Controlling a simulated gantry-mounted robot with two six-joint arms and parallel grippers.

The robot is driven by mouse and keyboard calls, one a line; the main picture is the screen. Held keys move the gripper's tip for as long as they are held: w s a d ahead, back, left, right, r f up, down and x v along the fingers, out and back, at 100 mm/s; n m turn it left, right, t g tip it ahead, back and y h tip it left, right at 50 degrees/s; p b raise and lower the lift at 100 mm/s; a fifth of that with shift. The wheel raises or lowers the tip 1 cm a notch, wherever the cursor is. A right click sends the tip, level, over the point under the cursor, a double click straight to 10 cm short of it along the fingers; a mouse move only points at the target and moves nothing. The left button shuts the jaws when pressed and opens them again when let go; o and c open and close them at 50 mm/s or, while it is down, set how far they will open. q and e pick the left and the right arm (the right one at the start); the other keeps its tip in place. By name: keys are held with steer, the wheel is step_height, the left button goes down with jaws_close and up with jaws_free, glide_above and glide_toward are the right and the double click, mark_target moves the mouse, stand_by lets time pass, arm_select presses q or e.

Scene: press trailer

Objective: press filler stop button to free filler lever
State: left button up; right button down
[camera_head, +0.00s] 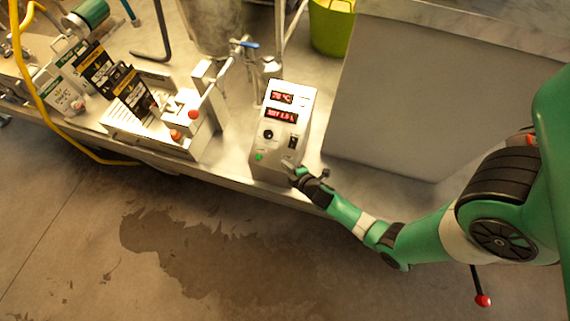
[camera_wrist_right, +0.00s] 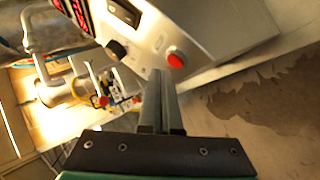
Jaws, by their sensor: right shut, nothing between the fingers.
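A grey control box (camera_head: 270,143) with two red displays stands at the front edge of the steel bench; a green button (camera_head: 259,157) is at its lower left. In the right wrist view, a red button (camera_wrist_right: 176,61), likely the stop button, sits on the box face near a black knob (camera_wrist_right: 117,48). My right gripper (camera_head: 289,166) is at the box's lower right front and hides that spot in the head view. Its shut fingers (camera_wrist_right: 160,80) end just below the red button; contact cannot be told. The filler lever cannot be identified for certain. My left gripper is out of view.
A small machine with red knobs (camera_head: 194,114) stands left of the box, beside black pouches (camera_head: 97,68). A yellow-green bucket (camera_head: 331,28) is behind. A grey panel (camera_head: 400,90) is at right. A rod with a red ball (camera_head: 483,300) hangs at lower right. The floor in front is clear.

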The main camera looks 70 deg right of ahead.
stand_by(0.8)
steer(key=shift+d+f, duration=0.2)
steer(key=shift+f, duration=0.2)
steer(key=shift+d+f+b, duration=0.15)
steer(key=shift+f+b, duration=0.2)
steer(key=shift+b, duration=0.05)
stand_by(0.5)
steer(key=shift+r, duration=0.15)
steer(key=shift+a+r+p, duration=0.35)
steer(key=shift+r+p, duration=0.05)
steer(key=shift+r, duration=0.2)
steer(key=a+r+p, duration=0.1)
steer(key=r, duration=0.1)
steer(key=a+r+p, duration=0.1)
steer(key=r, duration=0.1)
steer(key=shift+a+r, duration=0.2)
stand_by(1.7)
